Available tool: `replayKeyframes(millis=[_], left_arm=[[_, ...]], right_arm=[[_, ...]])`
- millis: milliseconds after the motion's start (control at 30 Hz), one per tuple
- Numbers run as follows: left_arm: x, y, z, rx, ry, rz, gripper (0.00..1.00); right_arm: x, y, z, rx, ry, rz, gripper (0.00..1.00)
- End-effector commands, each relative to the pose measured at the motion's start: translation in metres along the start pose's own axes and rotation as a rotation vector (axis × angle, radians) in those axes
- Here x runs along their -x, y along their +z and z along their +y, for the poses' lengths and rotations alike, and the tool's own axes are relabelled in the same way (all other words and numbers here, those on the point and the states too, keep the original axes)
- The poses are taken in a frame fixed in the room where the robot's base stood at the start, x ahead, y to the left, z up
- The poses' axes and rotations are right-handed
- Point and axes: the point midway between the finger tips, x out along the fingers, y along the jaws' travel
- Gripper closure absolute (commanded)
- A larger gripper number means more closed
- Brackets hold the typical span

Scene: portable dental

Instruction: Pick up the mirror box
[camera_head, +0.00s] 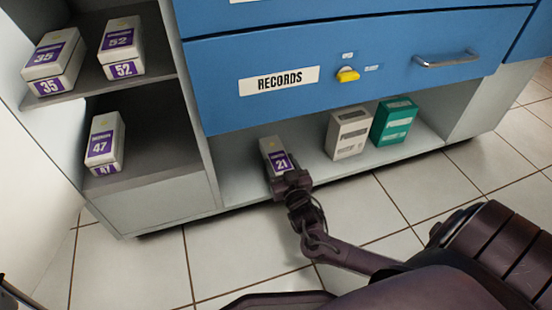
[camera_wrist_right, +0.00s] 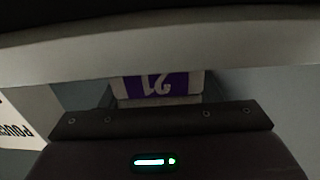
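The box that my right gripper is at is white with a purple label reading 21 (camera_head: 271,147). It stands in the low open bay under the blue drawer. My right gripper (camera_head: 290,180) is at its front lower part and covers some of it; whether the fingers touch it I cannot tell. In the right wrist view the purple 21 label (camera_wrist_right: 155,85) appears upside down just beyond my gripper's dark body, with the fingers not distinct. The small print on the boxes is too small to read, so no box is readable as the mirror box. My left gripper is not in view.
White boxes with purple labels 35 (camera_head: 53,62), 52 (camera_head: 122,48) and 47 (camera_head: 104,144) stand on shelves at left. A white box (camera_head: 347,134) and a green box (camera_head: 393,122) stand right of box 21. The blue RECORDS drawer (camera_head: 400,85) overhangs the bay.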

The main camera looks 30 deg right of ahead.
Motion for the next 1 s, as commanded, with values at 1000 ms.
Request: replayKeyframes(millis=[1000], left_arm=[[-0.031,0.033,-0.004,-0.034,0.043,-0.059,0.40]], right_arm=[[0.000,-0.075,0.000,-0.002,0.001,0.003,0.79]])
